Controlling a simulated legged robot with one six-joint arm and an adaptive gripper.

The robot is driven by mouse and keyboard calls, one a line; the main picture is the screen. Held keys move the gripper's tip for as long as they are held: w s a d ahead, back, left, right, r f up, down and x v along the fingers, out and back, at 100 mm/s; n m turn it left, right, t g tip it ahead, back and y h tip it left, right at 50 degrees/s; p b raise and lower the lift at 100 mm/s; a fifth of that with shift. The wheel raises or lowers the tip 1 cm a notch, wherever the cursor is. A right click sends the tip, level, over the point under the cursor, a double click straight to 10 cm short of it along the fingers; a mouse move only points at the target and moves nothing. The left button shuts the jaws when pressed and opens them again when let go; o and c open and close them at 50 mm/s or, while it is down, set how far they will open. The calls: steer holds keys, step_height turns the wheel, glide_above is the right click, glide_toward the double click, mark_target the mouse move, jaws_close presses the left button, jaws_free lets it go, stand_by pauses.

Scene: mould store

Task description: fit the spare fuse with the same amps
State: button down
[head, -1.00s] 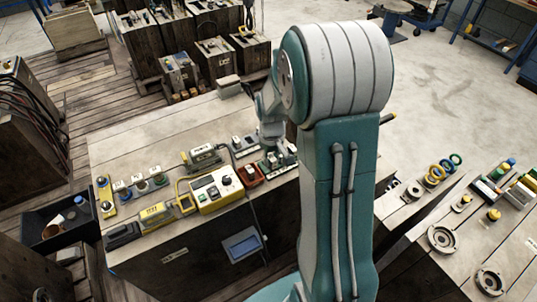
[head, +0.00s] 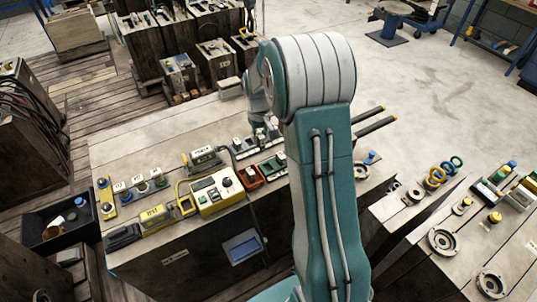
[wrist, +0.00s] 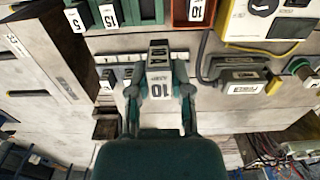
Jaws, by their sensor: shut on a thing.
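Green bins labelled 5 and 15 (wrist: 118,14) and a red bin labelled 10 (wrist: 192,12) stand at the top edge. In the head view the red bin (head: 253,177) sits beside the green bins (head: 272,166), and the pale strip (head: 243,146) is behind them. My arm partly hides the gripper there.
A yellow device with a dial (head: 216,192) stands left of the red bin. A dark labelled unit with a cable (wrist: 243,79) also shows in the wrist view. Several switches and buttons stand on the bench's left (head: 140,186). The bench's back left is clear.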

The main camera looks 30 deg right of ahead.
steer(key=w+d+f, duration=0.1)
steer(key=w+f, duration=0.3)
steer(key=w, duration=0.8)
steer(key=shift+d+f, duration=0.2)
steer(key=shift+f, duration=2.75)
steer(key=shift+f, duration=0.9)
steer(key=shift+c, duration=2.3)
jaws_free()
step_height(320, 180, up, 8)
steer(key=shift+f, duration=0.2)
steer(key=shift+r, duration=0.1)
